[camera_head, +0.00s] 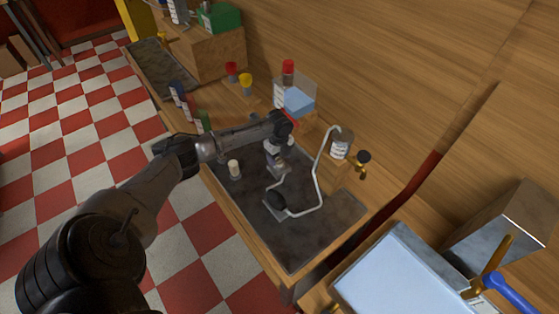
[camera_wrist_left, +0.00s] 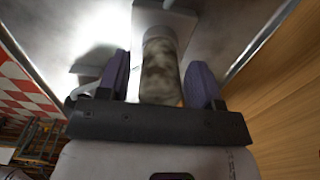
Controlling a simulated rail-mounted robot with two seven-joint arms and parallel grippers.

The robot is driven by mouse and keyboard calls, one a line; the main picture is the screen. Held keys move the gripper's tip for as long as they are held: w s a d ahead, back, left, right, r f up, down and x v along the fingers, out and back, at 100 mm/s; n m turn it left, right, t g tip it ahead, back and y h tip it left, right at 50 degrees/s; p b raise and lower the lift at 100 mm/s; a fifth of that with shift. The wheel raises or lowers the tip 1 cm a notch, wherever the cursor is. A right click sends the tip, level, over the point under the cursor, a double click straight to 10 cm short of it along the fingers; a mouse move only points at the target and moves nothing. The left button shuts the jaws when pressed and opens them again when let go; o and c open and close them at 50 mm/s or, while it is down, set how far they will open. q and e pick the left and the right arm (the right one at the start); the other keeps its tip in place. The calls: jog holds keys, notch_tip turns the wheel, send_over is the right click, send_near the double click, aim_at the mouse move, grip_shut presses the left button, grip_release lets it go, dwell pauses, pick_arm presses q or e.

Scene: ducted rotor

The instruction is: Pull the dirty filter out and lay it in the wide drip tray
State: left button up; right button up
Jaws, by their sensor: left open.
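A stained, mottled cylinder (camera_wrist_left: 160,68), which looks like the dirty filter, stands between the fingers of my left gripper (camera_wrist_left: 158,62) in the left wrist view. Its far end meets a pale block (camera_wrist_left: 165,18). The fingers are open on both sides of it, with narrow gaps. In the head view my left gripper (camera_head: 277,168) points down over a large dark tray (camera_head: 310,232) on the bench; the filter cannot be told apart there. A second dark tray (camera_head: 150,62) lies at the far left end. I cannot tell which is the wide drip tray. My right gripper is out of view.
A bent metal rod with a dark pad (camera_head: 278,200) stands at the gripper's right. A small pale cylinder (camera_head: 234,168) stands at its left. Jars with red (camera_head: 231,68) and yellow caps, a clear box (camera_head: 296,100) and a tapped canister (camera_head: 341,147) line the back. The tray's front is clear.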

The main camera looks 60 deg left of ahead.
pick_arm(q)
jog(key=shift+p, duration=0.65)
dwell(0.8)
jog(key=shift+c, duration=0.3)
jog(key=c, duration=0.8)
